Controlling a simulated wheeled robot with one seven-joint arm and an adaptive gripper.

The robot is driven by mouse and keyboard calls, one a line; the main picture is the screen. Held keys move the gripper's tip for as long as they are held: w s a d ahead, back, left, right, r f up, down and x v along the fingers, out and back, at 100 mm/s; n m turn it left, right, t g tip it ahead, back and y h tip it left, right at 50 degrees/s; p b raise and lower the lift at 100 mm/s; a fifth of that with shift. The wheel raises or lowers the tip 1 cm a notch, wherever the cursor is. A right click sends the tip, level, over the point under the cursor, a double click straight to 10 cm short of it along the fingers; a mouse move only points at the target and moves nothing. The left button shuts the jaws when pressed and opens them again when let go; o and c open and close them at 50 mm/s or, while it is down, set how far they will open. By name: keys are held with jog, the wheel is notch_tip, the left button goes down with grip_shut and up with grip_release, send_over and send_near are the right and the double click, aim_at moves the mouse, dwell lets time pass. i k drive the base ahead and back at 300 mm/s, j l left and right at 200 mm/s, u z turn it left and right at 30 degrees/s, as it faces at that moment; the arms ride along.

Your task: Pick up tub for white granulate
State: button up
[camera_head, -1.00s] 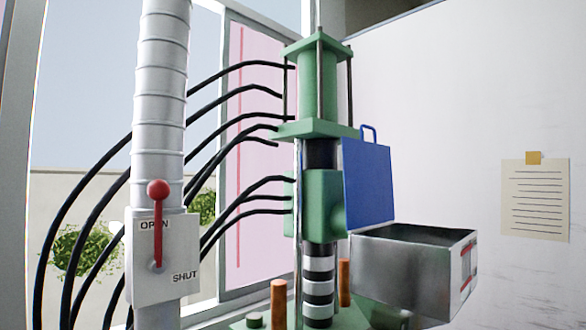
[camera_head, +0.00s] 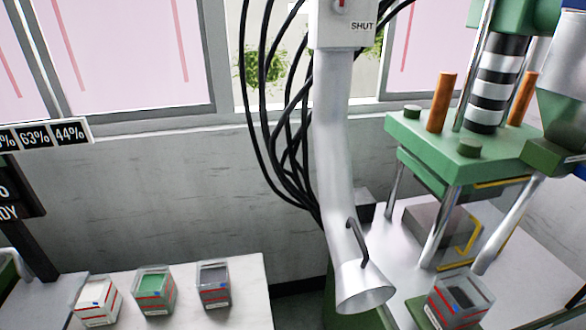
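Three small clear tubs stand in a row on a white table at the lower left of the head view. The left tub (camera_head: 97,300) looks white inside, with a red and white label; I take it as the tub for white granulate. The middle tub (camera_head: 155,290) has green contents. The right tub (camera_head: 214,284) has dark grey contents. A further tub with dark contents (camera_head: 458,302) stands at the lower right by the green press. My gripper is not in view.
The white table (camera_head: 240,303) has bare room right of the tubs. A grey pipe with a flared mouth (camera_head: 365,288) hangs right of it. The green press (camera_head: 462,158) and black hoses (camera_head: 290,150) are further right and behind. A percentage display (camera_head: 45,136) is at left.

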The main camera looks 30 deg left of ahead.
aim_at(96, 302)
jog(key=k+u, duration=0.15)
jog(key=u, duration=1.25)
